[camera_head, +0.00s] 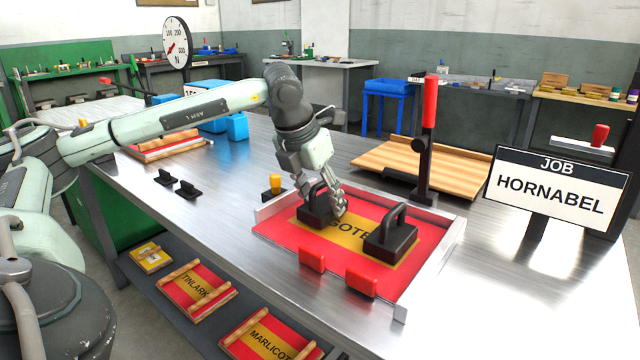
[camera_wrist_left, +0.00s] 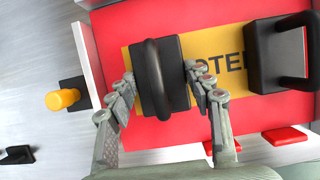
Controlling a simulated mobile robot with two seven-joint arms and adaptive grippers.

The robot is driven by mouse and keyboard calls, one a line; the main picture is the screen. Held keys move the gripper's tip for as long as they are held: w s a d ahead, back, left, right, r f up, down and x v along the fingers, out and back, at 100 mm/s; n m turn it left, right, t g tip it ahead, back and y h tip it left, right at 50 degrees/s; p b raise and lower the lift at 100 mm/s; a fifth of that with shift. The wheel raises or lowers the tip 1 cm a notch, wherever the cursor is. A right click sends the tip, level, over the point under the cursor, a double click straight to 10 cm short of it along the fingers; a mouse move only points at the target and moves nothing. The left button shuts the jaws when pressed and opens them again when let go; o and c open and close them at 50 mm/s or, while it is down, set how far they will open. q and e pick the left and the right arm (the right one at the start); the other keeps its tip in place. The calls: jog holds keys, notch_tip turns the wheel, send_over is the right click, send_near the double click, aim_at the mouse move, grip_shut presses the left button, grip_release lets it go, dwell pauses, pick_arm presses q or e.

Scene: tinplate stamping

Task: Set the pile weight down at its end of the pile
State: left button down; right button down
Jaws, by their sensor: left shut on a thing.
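My left gripper (camera_head: 327,197) is shut on a black pile weight (camera_head: 311,211) with a loop handle, at the left end of the pile. In the left wrist view, the fingers (camera_wrist_left: 160,80) flank this weight (camera_wrist_left: 176,98). The weight is over the yellow panel of the red pile (camera_head: 290,240), covering the start of its lettering. I cannot tell whether it touches the sheet. A second black weight (camera_head: 391,237) sits upright on the right end of the panel; it also shows in the left wrist view (camera_wrist_left: 266,62). My right gripper is not in view.
Metal rails edge the pile, one on the right (camera_head: 437,265). Red blocks (camera_head: 312,258) stand at the front. A red-handled post (camera_head: 428,110) and a wooden board (camera_head: 375,158) are behind. The bench's front right is clear.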

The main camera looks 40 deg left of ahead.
pick_arm(q)
jog(key=shift+f, duration=0.1)
dwell(0.3)
jog(key=c, duration=0.6)
grip_release()
jog(key=shift+f, duration=0.15)
jog(key=shift+c, duration=0.2)
jog(key=v, duration=1.2)
jog(key=shift+s+d, duration=0.1)
